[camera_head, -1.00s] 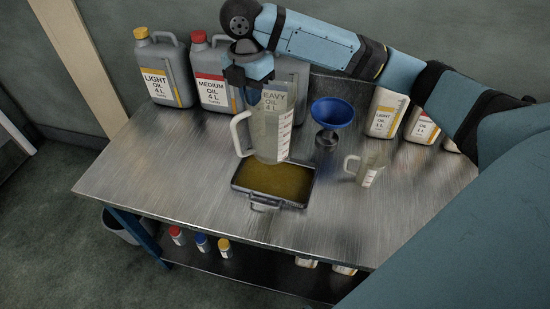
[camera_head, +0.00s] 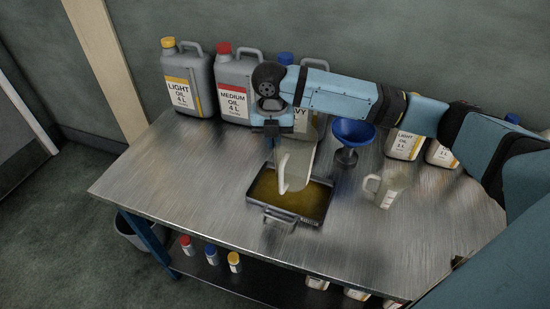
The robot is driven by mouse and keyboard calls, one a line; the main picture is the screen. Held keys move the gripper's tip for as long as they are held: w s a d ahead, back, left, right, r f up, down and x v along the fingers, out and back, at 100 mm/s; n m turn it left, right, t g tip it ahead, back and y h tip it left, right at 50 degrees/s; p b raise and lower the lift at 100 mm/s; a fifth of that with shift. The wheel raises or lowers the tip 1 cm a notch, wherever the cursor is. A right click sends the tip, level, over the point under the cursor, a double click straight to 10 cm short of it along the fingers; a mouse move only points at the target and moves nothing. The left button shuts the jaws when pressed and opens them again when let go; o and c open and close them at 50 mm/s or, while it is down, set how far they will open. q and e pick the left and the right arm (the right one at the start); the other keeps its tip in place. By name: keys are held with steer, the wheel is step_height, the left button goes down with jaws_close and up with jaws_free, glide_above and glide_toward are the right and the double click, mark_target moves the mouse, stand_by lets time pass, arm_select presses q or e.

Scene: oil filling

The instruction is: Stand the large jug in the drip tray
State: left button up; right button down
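The large jug (camera_head: 304,160) is clear plastic with a pale handle (camera_head: 283,172) that faces me. It looks about upright, with its lower end over the back part of the drip tray. I cannot tell whether its base touches the tray floor. The drip tray (camera_head: 259,208) is a dark shallow metal pan with brownish oil-coloured floor and a front handle, near the table's middle. My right gripper (camera_head: 272,130) points down at the jug's upper rim and appears shut on it; the fingertips are partly hidden. My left gripper is not in view.
A blue funnel (camera_head: 353,131) on a stand and a small jug (camera_head: 386,188) stand right of the tray. Large oil cans (camera_head: 188,83) line the back left, smaller cans (camera_head: 403,144) the back right. The metal table (camera_head: 170,172) is clear at left and front right.

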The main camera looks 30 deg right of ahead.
step_height(320, 180, down, 6)
steer(key=shift+f, duration=0.35)
steer(key=c, duration=1.3)
jaws_free()
steer(key=r, duration=1.2)
steer(key=shift+w+a+r, duration=0.15)
steer(key=shift+w+a, duration=0.05)
steer(key=shift+a, duration=0.1)
